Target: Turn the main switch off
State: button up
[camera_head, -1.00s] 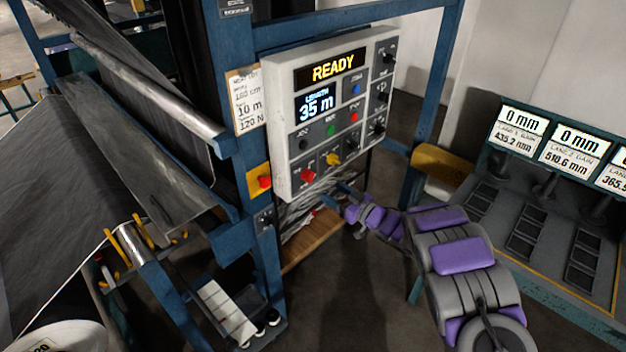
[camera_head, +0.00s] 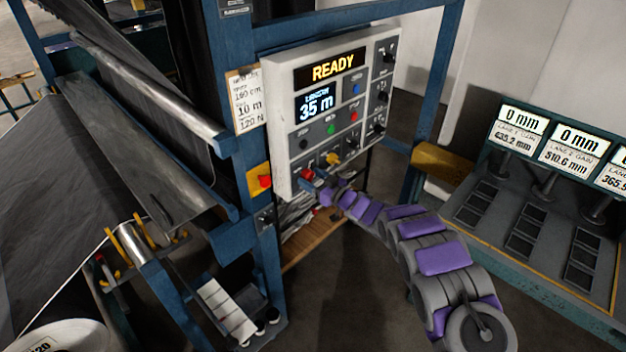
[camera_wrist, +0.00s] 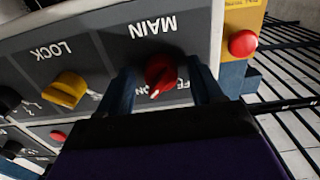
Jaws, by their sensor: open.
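The main switch is a red rotary knob (camera_wrist: 161,72) under the label MAIN, which appears upside down in the wrist view. A white mark on the knob points toward lettering that is partly hidden. My gripper (camera_wrist: 165,85) is open, with one dark blue finger on each side of the knob. I cannot tell whether the fingers touch it. In the head view my gripper (camera_head: 310,179) is at the lower left of the grey control panel (camera_head: 284,150) and covers most of the knob. The panel's display (camera_head: 333,68) reads READY.
A yellow LOCK knob (camera_wrist: 67,88) sits beside the main switch. A red button on a yellow plate (camera_wrist: 243,43) is on the other side. The blue frame (camera_head: 236,170) stands left of the panel. A console with screens (camera_head: 520,190) stands at the right.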

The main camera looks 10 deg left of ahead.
jog(key=shift+c, duration=0.4)
jog(key=c, duration=1)
